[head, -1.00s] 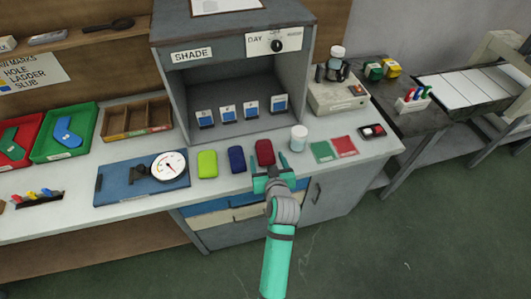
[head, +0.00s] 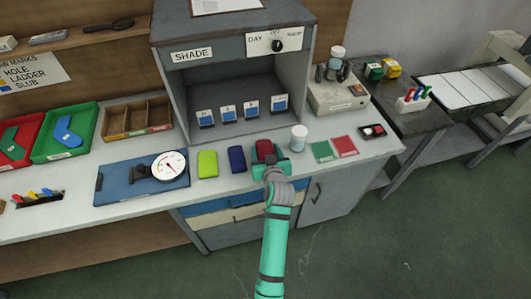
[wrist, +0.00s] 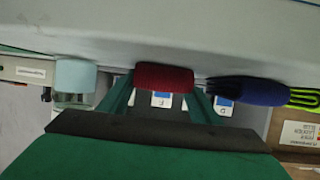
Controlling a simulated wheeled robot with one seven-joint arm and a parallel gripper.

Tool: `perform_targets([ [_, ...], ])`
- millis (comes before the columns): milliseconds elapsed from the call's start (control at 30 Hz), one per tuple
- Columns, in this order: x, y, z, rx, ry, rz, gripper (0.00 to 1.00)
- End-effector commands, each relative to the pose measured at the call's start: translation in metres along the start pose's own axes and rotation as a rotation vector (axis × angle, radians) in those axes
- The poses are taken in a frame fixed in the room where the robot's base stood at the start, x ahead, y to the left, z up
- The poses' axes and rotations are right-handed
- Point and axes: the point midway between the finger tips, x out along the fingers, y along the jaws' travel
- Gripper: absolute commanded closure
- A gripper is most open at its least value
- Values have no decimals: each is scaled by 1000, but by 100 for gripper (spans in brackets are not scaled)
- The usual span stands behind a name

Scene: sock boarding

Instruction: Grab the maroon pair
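The maroon pair (head: 264,146) is a small rounded bundle on the pale counter, right of the navy pair (head: 237,159). My gripper (head: 269,160) is over its near part and hides some of it. In the wrist view the maroon pair (wrist: 164,77) sits between the two spread fingers of my gripper (wrist: 162,92), one at each side. The fingers look open around it; I cannot tell whether either touches it. The navy pair (wrist: 246,91) lies just outside the finger on the right of that view.
A lime pair (head: 207,163) lies left of the navy one. A white-lidded jar (head: 299,138) stands close to the right of my gripper. Green (head: 322,151) and red swatches (head: 344,146) lie further right. The shade box (head: 175,85) rises behind.

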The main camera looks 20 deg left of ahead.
Motion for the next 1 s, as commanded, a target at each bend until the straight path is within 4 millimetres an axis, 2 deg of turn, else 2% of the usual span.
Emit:
perform_targets([
  [33, 0, 0, 0, 0, 0, 0, 56],
  [100, 0, 0, 0, 0, 0, 0, 73],
  [133, 0, 0, 0, 0, 0, 0, 74],
  [533, -2, 0, -5, 0, 1, 0, 74],
  [767, -12, 0, -30, -1, 3, 1, 74],
  [1000, -66, -19, -61, -2, 4, -1, 74],
])
